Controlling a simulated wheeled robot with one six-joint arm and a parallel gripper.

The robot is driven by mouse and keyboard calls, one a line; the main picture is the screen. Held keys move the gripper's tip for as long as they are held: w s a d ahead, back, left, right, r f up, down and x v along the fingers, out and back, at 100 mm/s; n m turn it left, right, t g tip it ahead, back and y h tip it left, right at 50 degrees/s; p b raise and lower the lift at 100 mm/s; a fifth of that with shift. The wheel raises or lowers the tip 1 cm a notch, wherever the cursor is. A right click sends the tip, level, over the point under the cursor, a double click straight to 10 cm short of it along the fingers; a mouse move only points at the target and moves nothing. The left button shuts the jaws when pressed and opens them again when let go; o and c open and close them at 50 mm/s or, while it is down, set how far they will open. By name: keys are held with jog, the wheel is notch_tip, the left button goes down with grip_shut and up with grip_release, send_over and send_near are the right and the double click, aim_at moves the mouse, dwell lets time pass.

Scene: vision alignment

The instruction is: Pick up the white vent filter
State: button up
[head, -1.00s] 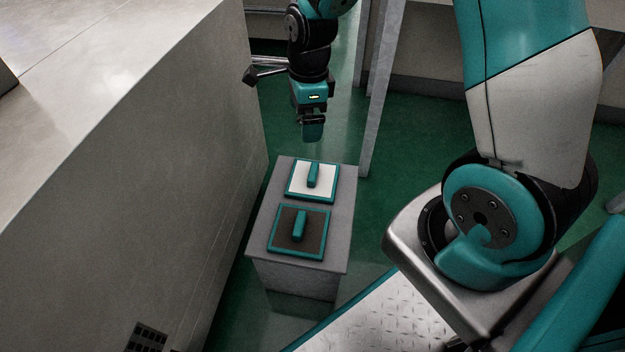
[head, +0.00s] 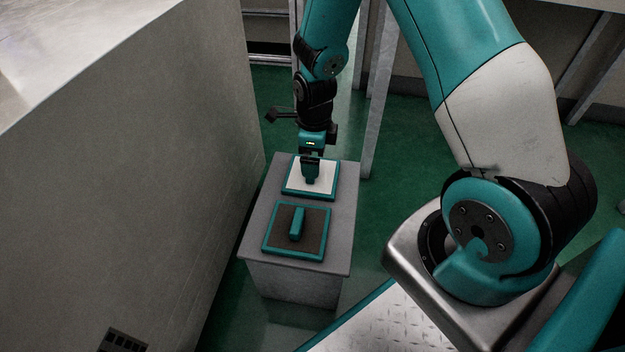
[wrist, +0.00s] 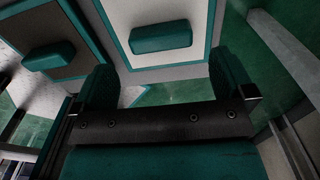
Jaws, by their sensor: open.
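The white vent filter (head: 328,174) is a white square panel with a teal frame and a teal handle bar. It lies flat on the far part of a grey pedestal. My gripper (head: 311,178) is directly over it, pointing down, and partly hides the handle in the head view. In the wrist view the white filter (wrist: 150,11) is ahead, with its teal handle (wrist: 160,38) between the lines of my two spread fingers. The fingers are open and empty.
A dark brown filter (head: 280,232) with a teal frame and handle lies on the near part of the pedestal (head: 345,225); it also shows in the wrist view (wrist: 50,60). A large grey block (head: 150,170) stands left. A metal post (head: 378,110) rises behind on the right.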

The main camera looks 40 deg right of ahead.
aim_at(324, 188)
jog(key=f+b, duration=0.2)
jog(key=f, duration=0.1)
jog(key=f+b, duration=0.2)
jog(key=shift+w+a+f, duration=0.15)
jog(key=shift+w+a, duration=0.05)
jog(key=shift+w, duration=0.05)
jog(key=c, duration=1)
